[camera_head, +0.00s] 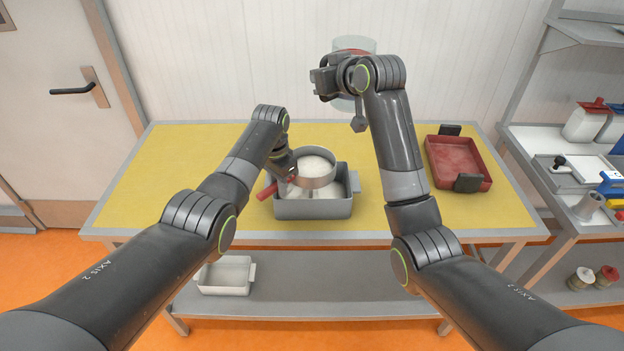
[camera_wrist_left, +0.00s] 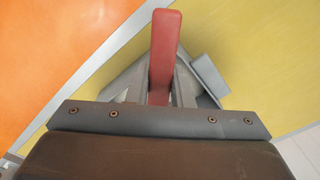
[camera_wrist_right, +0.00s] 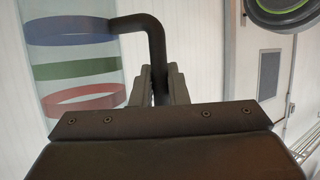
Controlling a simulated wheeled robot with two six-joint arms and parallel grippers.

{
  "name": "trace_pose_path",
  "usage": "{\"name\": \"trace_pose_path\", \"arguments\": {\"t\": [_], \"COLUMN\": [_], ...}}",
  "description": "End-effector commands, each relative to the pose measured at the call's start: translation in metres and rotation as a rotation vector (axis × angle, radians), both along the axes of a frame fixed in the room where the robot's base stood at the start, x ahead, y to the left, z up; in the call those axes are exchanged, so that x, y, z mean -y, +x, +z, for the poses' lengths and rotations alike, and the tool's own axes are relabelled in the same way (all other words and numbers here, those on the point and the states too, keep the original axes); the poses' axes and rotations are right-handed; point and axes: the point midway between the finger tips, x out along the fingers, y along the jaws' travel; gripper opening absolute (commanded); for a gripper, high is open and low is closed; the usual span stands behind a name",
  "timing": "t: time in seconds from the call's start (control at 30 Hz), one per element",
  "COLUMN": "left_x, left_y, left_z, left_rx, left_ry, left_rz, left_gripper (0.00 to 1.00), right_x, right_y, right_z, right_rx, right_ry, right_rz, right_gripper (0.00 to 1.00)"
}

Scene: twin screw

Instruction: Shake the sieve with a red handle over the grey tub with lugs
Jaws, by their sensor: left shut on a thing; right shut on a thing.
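The sieve (camera_head: 316,181) is a round metal ring with white powder inside. It is over the grey tub with lugs (camera_head: 312,209), which stands on the yellow table top; pale powder also shows in the tub. My left gripper (camera_head: 286,174) is shut on the sieve's red handle (camera_wrist_left: 165,50), at the tub's left side. My right gripper (camera_head: 342,78) is raised behind the tub, shut on the dark bent handle (camera_wrist_right: 155,50) of a clear vessel (camera_head: 368,46). Blue, green and red bands ring the vessel in the right wrist view (camera_wrist_right: 75,60); I see no contents there.
A red tray (camera_head: 457,160) with dark grips lies on the table's right. A pale tub (camera_head: 226,276) sits on the shelf below. A rack (camera_head: 560,135) with bottles and tools stands at the right. The table's left part is clear.

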Motion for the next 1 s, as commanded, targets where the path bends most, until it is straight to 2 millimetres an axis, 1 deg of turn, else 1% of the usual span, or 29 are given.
{"name": "trace_pose_path", "arguments": {"t": [0.03, 0.17, 0.47, 0.57, 1.0], "left_x": [0.007, 0.017, 0.017, 0.017, 0.017], "left_y": [0.001, 0.001, 0.0, 0.0, 0.0], "left_z": [-0.002, -0.001, 0.001, 0.005, 0.038], "left_rx": [0.002, 0.002, 0.001, 0.002, 0.001], "left_ry": [-0.001, 0.001, 0.0, 0.001, 0.001], "left_rz": [-0.002, -0.002, 0.0, 0.0, 0.0], "left_gripper": [0.0, 0.0, 0.0, 0.0, 0.0], "right_x": [0.0, 0.0, 0.0, 0.0, 0.0], "right_y": [0.0, 0.0, 0.0, 0.0, 0.0], "right_z": [-0.006, -0.01, -0.008, -0.004, 0.031], "right_rx": [0.001, 0.001, 0.002, 0.002, 0.001], "right_ry": [0.0, 0.0, 0.0, 0.0, 0.0], "right_rz": [0.0, 0.0, 0.0, 0.0, 0.0], "right_gripper": [0.0, 0.0, 0.0, 0.0, 0.0]}}
